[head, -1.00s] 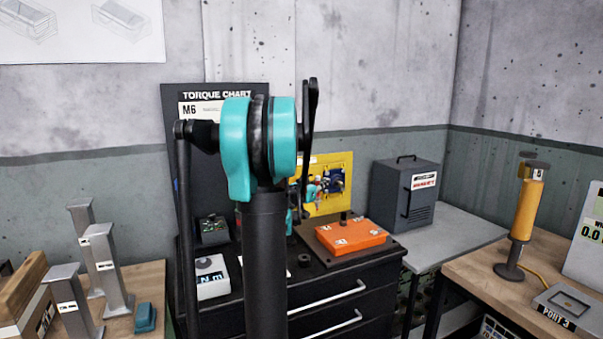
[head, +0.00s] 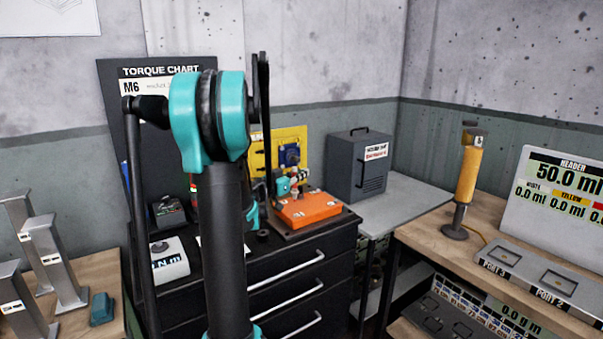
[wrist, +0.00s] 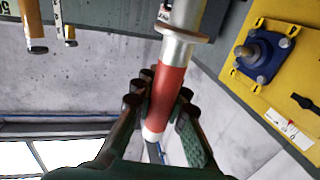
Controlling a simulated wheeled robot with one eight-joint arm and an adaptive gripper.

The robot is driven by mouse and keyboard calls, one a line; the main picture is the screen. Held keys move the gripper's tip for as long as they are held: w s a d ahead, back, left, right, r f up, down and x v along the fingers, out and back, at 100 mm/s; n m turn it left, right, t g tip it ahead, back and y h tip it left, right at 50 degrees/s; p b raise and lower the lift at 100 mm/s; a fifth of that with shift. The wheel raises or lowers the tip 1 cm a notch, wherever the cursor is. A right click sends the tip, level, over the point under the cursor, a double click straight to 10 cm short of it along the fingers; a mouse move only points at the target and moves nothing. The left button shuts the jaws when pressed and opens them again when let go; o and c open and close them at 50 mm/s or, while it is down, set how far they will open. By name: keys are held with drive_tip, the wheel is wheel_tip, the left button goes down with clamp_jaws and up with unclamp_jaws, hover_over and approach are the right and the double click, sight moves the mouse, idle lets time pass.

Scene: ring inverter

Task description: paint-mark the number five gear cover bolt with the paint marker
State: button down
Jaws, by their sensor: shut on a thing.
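My gripper (head: 291,181) shows small in the head view, just above and slightly left of the orange cover (head: 309,211), which bears white labels. In the wrist view my gripper (wrist: 160,105) is shut around the red part of a red and silver cylindrical tool (wrist: 168,88), perhaps the paint marker. Its white end lies between the fingers and a wide collar sits beyond them. In the head view the tool seems to stick out to the right of the gripper. Single bolts and their numbers on the cover are too small to make out.
The cover sits on a black drawer cabinet (head: 300,278). Behind it is a yellow board (wrist: 275,75) with a blue flanged part (wrist: 262,55). A grey box (head: 358,165) stands to the right. A white device (head: 168,261) stands left, partly behind my arm.

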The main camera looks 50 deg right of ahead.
drive_tip(key=shift+f, duration=2.35)
drive_tip(key=shift+f, duration=0.45)
drive_tip(key=shift+r, duration=2.5)
drive_tip(key=shift+s, duration=0.1)
